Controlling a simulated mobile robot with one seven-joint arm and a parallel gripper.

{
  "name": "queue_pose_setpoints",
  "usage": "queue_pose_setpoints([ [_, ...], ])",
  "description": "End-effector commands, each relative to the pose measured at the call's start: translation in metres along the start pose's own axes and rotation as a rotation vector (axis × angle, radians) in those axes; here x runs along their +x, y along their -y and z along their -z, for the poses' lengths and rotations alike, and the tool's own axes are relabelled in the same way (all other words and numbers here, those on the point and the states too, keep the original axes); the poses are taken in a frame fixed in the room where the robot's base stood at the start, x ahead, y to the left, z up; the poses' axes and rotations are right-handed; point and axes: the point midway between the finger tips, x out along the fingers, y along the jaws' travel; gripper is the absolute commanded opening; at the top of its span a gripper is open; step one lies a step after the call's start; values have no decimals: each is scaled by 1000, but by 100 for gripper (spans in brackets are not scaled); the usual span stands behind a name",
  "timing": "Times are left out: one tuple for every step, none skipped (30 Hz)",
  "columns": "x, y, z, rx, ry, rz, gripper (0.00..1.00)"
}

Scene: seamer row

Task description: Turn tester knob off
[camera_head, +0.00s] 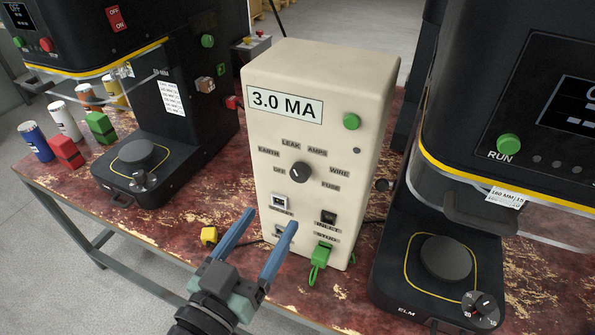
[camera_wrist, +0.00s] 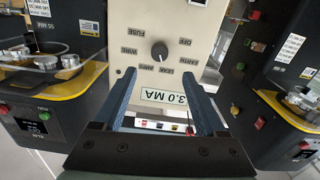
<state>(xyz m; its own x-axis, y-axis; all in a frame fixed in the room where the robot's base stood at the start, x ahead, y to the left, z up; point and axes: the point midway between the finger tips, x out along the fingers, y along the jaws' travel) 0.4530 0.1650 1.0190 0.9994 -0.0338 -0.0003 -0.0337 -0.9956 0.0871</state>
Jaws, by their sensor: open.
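The cream tester box (camera_head: 320,100) stands upright on the bench, its label reading 3.0 MA. Its dark round knob (camera_head: 300,172) is on the front face, ringed by the words OFF, EARTH, LEAK, AMPS, WIRE and FUSE. The knob's light mark seems to point toward the LEAK side, not to OFF; the exact setting is too small to tell. In the wrist view, upside down, the knob (camera_wrist: 159,51) shows just beyond and between the fingertips. My gripper (camera_head: 269,219) is open and empty, its blue fingers in front of the box's lower face, apart from the knob.
Black seamer machines stand left (camera_head: 150,160) and right (camera_head: 440,250) of the box. A green plug (camera_head: 321,255) hangs low on the box front. A yellow piece (camera_head: 209,235) lies on the bench (camera_head: 222,190). Cans and blocks stand at the far left.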

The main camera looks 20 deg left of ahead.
Motion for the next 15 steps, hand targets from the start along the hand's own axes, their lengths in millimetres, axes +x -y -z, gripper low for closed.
queue_pose_setpoints([
  [11,-1,3,0,-1,-4,74],
  [17,-1,4,0,-2,-3,74],
  [26,-1,4,0,-1,-4,74],
  [33,-1,4,1,-1,-4,74],
  [39,-1,4,0,-1,-3,74],
  [48,-1,4,0,-1,-3,74],
  [54,-1,4,0,-1,-3,74],
  [60,-1,4,2,-1,-3,74],
  [68,-1,4,1,0,-3,74],
  [74,-1,4,1,0,-3,74],
  [79,-1,4,1,-1,-2,74],
  [85,-1,3,1,0,-3,74],
  [89,-1,3,1,0,-2,74],
  [93,-1,2,1,0,-2,74],
  [97,-1,3,1,-1,-3,74],
])
